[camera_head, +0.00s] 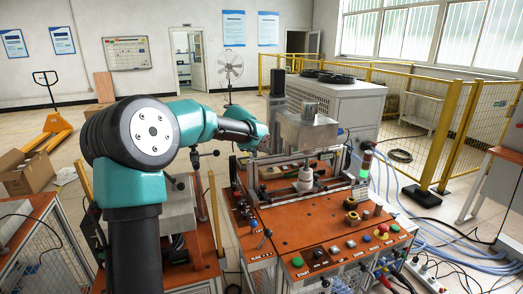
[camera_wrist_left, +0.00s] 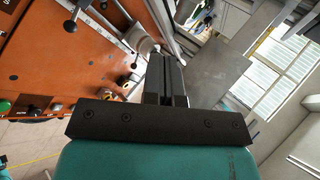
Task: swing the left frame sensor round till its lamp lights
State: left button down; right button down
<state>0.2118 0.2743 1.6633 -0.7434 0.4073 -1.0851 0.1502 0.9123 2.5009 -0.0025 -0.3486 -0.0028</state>
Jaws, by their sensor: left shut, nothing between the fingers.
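My left gripper (camera_wrist_left: 166,62) is shut and empty in the wrist view, with its two dark fingers together. In the head view my left arm reaches over the left side of the heater station, and its dark wrist end is close to the left of the metal frame (camera_head: 255,180). In the wrist view a pale round part (camera_wrist_left: 146,47) lies just left of the fingertips; I cannot tell if they touch. I cannot clearly pick out the left frame sensor or its lamp; the arm may hide it. My right gripper is not in view.
The orange deck (camera_head: 290,232) carries buttons and knobs along its front. A signal tower (camera_head: 366,160) glows green at the right. Black-knobbed levers (camera_wrist_left: 70,26) stand near the fingers in the wrist view.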

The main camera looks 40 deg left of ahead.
aim_at(268, 151)
pick_arm(q)
jog(key=shift+w+a+r+x, duration=0.1)
jog(key=shift+w+r+x, duration=0.2)
jog(key=shift+x, duration=1.85)
jog(key=shift+w+a+r+x, duration=0.1)
jog(key=shift+w+r+x, duration=0.2)
jog(key=shift+x, duration=1.85)
jog(key=shift+w+a+r+x, duration=0.1)
jog(key=shift+w+r+x, duration=0.2)
jog(key=shift+x, duration=1.8)
jog(key=shift+w+d, duration=0.25)
jog(key=shift+w, duration=0.5)
jog(key=shift+s, duration=0.1)
